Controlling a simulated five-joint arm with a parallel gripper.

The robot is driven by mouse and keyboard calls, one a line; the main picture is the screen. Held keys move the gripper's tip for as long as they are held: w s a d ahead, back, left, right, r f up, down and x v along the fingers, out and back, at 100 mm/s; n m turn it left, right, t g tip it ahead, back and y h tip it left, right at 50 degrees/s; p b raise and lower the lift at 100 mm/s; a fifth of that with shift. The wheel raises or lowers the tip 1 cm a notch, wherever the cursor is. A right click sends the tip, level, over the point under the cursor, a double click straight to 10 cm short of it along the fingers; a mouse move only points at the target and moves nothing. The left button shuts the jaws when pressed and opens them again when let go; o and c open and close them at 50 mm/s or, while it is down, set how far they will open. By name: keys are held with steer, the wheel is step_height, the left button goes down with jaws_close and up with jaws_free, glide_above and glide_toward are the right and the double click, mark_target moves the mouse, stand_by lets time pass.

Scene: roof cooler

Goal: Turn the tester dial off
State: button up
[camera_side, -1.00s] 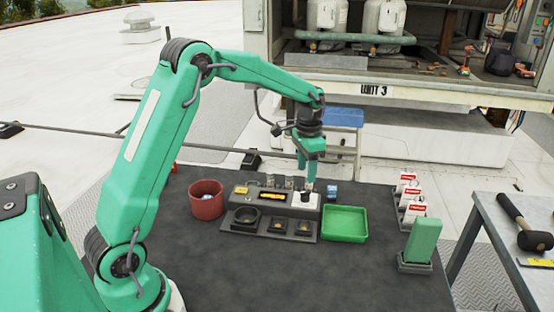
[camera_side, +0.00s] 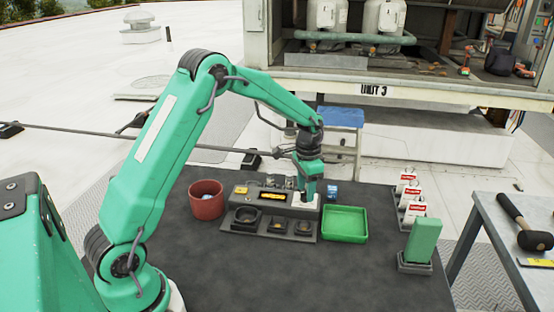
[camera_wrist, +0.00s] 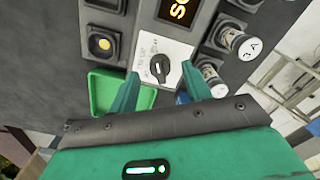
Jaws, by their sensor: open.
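The tester (camera_side: 271,197) is a dark box with a lit amber display, on the dark table. Its dial (camera_wrist: 160,67) is a black knob on a white plate (camera_wrist: 172,47) with small lettering that I cannot read clearly. My gripper (camera_side: 309,194) points down over the tester's right end, where the white plate (camera_side: 305,204) partly shows; the dial is hidden there. I cannot tell whether the fingers touch the dial.
A green tray (camera_side: 345,224) stands right of the tester and a red-brown bin (camera_side: 206,201) left of it. Small glass-like cylinders (camera_wrist: 233,38) stand close to the dial. A dark panel with sockets (camera_side: 277,228) lies in front. The near table is clear.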

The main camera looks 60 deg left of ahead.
steer(key=shift+f, duration=0.8)
steer(key=c, duration=1)
